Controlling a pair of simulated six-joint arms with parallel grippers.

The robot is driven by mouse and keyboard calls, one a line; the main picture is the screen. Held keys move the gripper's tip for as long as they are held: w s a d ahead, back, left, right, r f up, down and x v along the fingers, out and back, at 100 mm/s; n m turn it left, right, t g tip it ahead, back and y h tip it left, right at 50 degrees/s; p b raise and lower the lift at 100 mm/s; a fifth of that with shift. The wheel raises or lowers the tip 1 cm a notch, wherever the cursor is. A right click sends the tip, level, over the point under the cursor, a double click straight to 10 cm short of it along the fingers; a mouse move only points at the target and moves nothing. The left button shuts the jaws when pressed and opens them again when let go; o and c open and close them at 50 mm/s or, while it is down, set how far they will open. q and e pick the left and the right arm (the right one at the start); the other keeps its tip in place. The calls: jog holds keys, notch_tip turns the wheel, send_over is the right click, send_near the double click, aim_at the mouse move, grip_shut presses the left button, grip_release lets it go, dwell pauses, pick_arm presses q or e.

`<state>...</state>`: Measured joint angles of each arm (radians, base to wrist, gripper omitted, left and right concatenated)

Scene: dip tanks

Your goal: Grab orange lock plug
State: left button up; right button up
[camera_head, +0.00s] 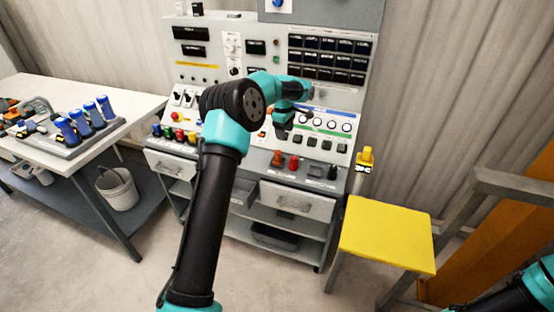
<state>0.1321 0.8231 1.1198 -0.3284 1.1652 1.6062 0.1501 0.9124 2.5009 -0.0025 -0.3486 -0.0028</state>
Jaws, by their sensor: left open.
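A small red-orange plug (277,159) stands upright on the sloping front ledge of the grey control console (330,201). My left arm hides part of the panel's middle. Only links of my right arm show at the bottom right corner.
Dark plugs (314,171) stand right of the red-orange ones. A yellow stool (388,238) stands front right, and a white table (105,91) with blue-handled tools stands left. A white bucket (117,188) sits below it.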

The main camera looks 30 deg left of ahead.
aim_at(278, 152)
pick_arm(q)
jog(key=a+r, duration=0.1)
jog(key=a+r+n, duration=0.1)
jog(key=a, duration=0.1)
jog(key=shift+r+n+y, duration=0.2)
jog(key=shift+n+y, duration=0.1)
notch_tip(278, 152, down, 12)
jog(key=shift+f, duration=0.15)
dwell(0.3)
jog(key=shift+w+a+f, duration=0.1)
jog(key=shift+f, duration=2.5)
